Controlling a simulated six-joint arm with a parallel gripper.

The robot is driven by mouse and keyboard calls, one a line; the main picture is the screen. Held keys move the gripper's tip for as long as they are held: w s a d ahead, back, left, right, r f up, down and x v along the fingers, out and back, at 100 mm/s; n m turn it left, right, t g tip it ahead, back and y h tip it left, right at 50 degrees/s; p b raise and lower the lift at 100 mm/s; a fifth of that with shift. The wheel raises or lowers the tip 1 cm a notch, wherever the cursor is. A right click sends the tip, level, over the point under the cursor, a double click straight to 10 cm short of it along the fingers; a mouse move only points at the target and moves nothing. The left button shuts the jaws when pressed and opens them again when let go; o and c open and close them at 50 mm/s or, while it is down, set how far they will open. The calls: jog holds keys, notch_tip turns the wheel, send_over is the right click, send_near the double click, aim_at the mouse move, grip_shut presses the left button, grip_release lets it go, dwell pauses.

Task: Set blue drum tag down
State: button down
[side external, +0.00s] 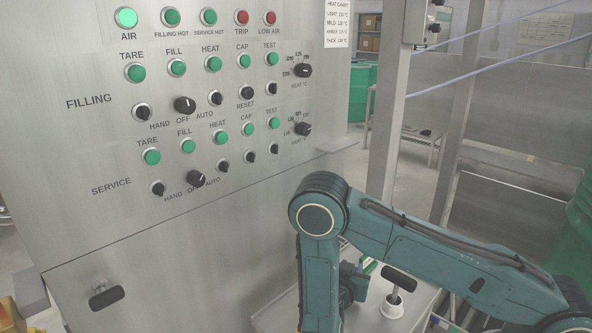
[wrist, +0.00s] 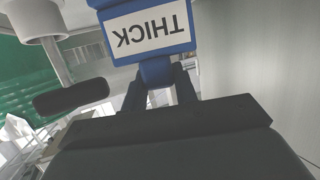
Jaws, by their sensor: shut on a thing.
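The blue drum tag (wrist: 156,70) is at the top of the wrist view, with a white label reading THICK upside down. My gripper (wrist: 160,82) has its two dark fingers closed on the narrow lower part of the tag. The tag's upper edge is cut off by the frame. In the side external view the fingers and the tag are not visible; my arm reaches down past the bottom edge of the picture. Whether the tag touches any surface cannot be told.
A black T-shaped handle on a white base (side external: 393,304) stands close right of my wrist; the black handle also shows in the wrist view (wrist: 71,97). A steel control panel (side external: 75,160) with buttons and knobs stands to the left. A green drum (side external: 358,92) is behind.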

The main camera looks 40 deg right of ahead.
jog(key=shift+f, duration=1.05)
jog(key=shift+f, duration=0.1)
jog(key=c, duration=1.1)
grip_release()
jog(key=v, duration=1.2)
jog(key=shift+w+r, duration=0.1)
jog(key=shift+r, duration=0.15)
